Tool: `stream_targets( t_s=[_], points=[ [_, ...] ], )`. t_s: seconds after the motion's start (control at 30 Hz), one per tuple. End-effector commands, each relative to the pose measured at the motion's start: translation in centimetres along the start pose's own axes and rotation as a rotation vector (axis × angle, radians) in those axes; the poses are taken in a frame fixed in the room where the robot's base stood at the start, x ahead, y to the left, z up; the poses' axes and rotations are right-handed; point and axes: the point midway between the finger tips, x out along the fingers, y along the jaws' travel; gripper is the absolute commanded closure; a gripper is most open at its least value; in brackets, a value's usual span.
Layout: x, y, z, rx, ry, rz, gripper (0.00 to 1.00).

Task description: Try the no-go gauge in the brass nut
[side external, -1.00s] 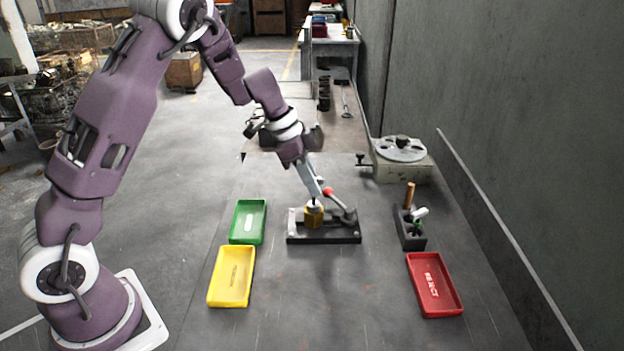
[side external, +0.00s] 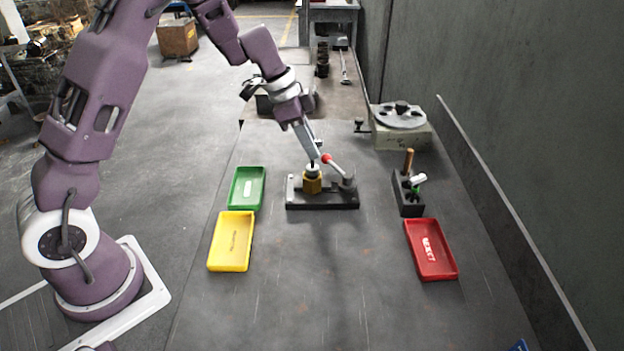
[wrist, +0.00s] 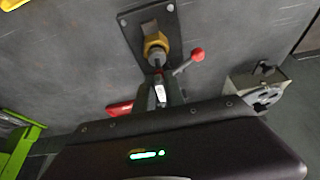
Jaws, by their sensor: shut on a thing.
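The brass nut (side external: 312,184) sits in a dark clamp fixture (side external: 335,200) with a red-knobbed lever (side external: 327,158). The nut also shows in the wrist view (wrist: 155,42). My gripper (side external: 314,161) is directly above the nut, tilted, and shut on a gauge. The gauge's pale label (wrist: 161,93) shows between the fingers in the wrist view. Its grey lower end (side external: 313,170) stands at the top of the nut, in line with it. I cannot tell whether it has entered the thread; the fingers hide the gauge's upper part.
A dark rack (side external: 409,195) to the right holds a wooden-handled tool (side external: 408,160) and a white-and-green piece (side external: 417,181). Green (side external: 247,188), yellow (side external: 231,242) and red (side external: 431,250) trays lie on the bench. A round-topped device (side external: 401,118) stands behind. The front middle is clear.

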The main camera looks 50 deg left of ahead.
Motion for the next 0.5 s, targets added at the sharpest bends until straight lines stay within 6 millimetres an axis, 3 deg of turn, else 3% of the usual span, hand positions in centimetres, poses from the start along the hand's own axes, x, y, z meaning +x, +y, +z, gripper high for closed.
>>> stream_targets(
  t_s=[0.27,0.5],
  points=[
    [-0.9,0.0,-0.4,-0.001,0.000,0.000,1.00],
    [-3.5,-0.1,-1.5,0.002,0.002,-0.002,1.00]
  ],
)
